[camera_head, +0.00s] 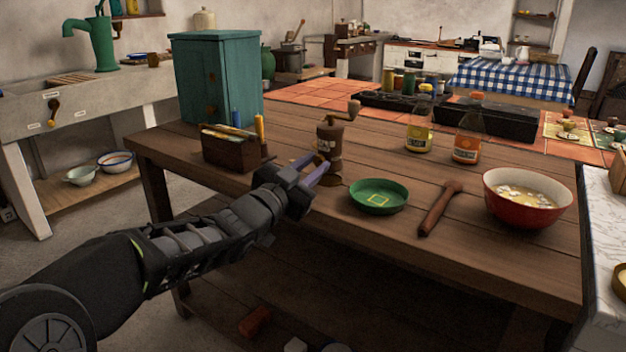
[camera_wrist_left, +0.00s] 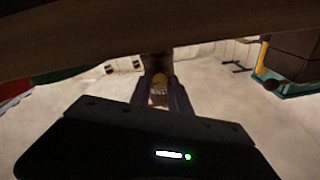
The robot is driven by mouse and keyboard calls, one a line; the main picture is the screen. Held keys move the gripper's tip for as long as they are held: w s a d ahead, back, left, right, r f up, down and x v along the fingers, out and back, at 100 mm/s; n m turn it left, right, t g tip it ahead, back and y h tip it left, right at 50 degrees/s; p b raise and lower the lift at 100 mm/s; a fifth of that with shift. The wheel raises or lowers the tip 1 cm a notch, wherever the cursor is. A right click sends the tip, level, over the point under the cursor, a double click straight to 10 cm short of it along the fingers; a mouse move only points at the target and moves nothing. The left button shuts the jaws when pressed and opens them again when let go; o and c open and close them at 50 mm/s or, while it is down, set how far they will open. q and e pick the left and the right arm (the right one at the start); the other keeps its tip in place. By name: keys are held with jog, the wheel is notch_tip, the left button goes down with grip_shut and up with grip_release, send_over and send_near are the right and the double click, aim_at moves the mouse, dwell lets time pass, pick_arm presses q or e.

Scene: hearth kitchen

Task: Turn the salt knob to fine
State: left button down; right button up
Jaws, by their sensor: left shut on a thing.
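A brown mill (camera_head: 330,140) with a crank on top and a pale label stands upright on the wooden table. My left gripper (camera_head: 318,170) reaches its lower left side, with its purple-grey fingers against it. In the left wrist view, the fingers (camera_wrist_left: 160,97) are closed around a small yellowish piece (camera_wrist_left: 159,82) with dark marks, which I take to be the salt knob. The mill's dark body (camera_wrist_left: 157,62) shows beyond it. I cannot read the setting of the knob. My right gripper is in neither view.
Close to the mill are a green dish (camera_head: 364,202), a wooden mallet (camera_head: 437,212) and a wooden box (camera_head: 228,154) of upright items. A red bowl (camera_head: 528,213) and two bottles (camera_head: 419,135) (camera_head: 466,147) stand farther right. A teal cabinet (camera_head: 222,80) is behind.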

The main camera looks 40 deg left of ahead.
pick_arm(q)
jog(key=m+b, duration=0.1)
jog(key=m, duration=0.2)
jog(key=shift+f+h, duration=0.15)
jog(key=shift+h, duration=0.25)
jog(key=shift+m+b, duration=0.75)
jog(key=shift+m, duration=0.35)
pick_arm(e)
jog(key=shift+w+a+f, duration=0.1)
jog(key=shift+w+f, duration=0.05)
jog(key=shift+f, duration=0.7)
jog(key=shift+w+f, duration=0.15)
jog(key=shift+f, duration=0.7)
pick_arm(q)
jog(key=c, duration=1.2)
grip_release()
